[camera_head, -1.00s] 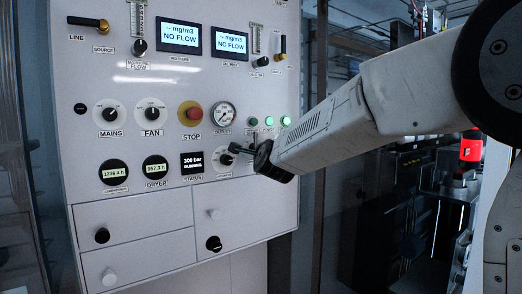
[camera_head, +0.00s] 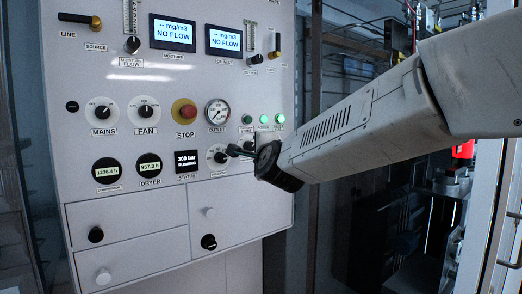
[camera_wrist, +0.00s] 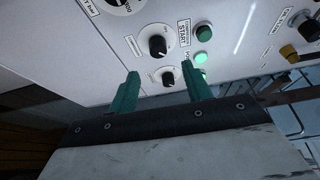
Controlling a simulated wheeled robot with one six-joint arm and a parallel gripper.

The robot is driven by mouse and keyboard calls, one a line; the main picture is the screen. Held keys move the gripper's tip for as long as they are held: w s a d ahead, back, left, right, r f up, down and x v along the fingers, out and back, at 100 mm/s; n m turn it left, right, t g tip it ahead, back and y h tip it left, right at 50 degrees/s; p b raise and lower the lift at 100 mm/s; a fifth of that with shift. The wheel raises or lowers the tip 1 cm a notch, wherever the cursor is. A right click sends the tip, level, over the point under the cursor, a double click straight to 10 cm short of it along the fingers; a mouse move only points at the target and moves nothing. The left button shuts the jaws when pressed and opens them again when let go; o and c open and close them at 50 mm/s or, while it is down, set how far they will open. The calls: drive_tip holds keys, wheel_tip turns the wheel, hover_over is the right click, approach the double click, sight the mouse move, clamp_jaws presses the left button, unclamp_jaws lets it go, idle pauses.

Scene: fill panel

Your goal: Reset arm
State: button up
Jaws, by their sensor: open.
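My gripper (camera_head: 240,151) is at the right side of the white control panel (camera_head: 150,75), just right of a black knob (camera_head: 219,157) below the outlet gauge. In the wrist view my gripper (camera_wrist: 160,70) has two green fingers apart, pointing at the panel. A black knob (camera_wrist: 168,78) shows between the fingertips, and another knob (camera_wrist: 157,45) sits beyond it. Nothing is held. I cannot tell whether the fingers touch the panel.
The panel has a red stop button (camera_head: 186,112), an outlet gauge (camera_head: 217,113), lit green buttons (camera_head: 264,120) and drawers with knobs (camera_head: 130,235). Glass and metal framing stand to the right, behind my arm.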

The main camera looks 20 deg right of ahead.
drive_tip(key=s+a+f+n+g+y, duration=0.2)
drive_tip(key=s+f+n+g, duration=0.35)
drive_tip(key=f, duration=0.25)
drive_tip(key=s+a+f+n+g+y, duration=0.2)
drive_tip(key=s+f+n+g, duration=0.2)
drive_tip(key=s+f+n, duration=0.35)
drive_tip(key=s+d+f+n+g, duration=0.2)
drive_tip(key=s, duration=0.7)
drive_tip(key=s+d+f+n+g+h, duration=0.1)
drive_tip(key=s+d+f+n+g, duration=0.1)
drive_tip(key=s, duration=0.7)
drive_tip(key=s+d+f+n+g+h, duration=0.1)
drive_tip(key=s+d+f+n+g, duration=0.1)
drive_tip(key=s, duration=0.7)
drive_tip(key=shift+s+d+g, duration=0.2)
drive_tip(key=shift+d+g, duration=0.35)
drive_tip(key=shift+d, duration=0.5)
